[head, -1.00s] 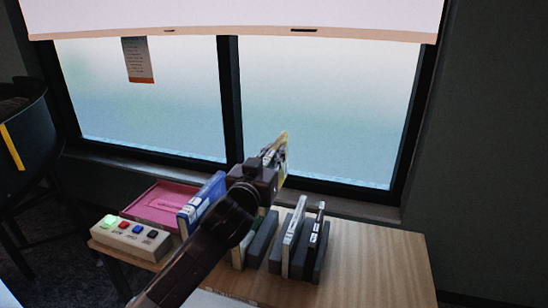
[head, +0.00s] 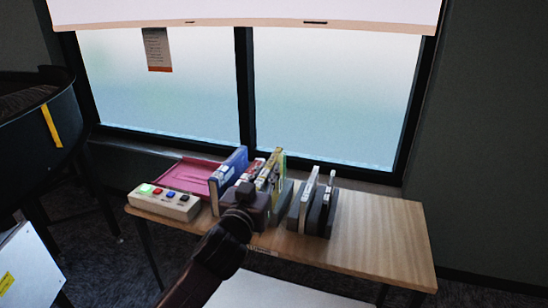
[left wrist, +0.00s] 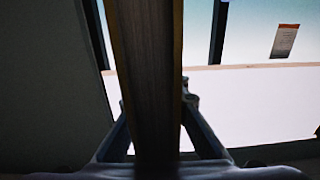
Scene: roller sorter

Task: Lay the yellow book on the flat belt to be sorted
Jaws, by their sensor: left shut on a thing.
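My left gripper (head: 262,190) is shut on the yellow book (head: 279,163) above the back half of a wooden table. The book stands upright in its fingers. In the left wrist view the book (left wrist: 147,70) is a tall dark slab with a thin yellow edge, between the two fingers (left wrist: 155,120), and hides much of that view. Whether its lower edge touches the table is hidden by my gripper and arm. I cannot make out a flat belt for certain. My right gripper is not in view.
On the table (head: 385,230) are a pink tray (head: 182,171), a button box (head: 165,202), a blue book (head: 228,178), and slim books in grey holders (head: 322,215). The table's right end is bare. A dark curved-wall machine (head: 35,125) stands at the left. A window is behind.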

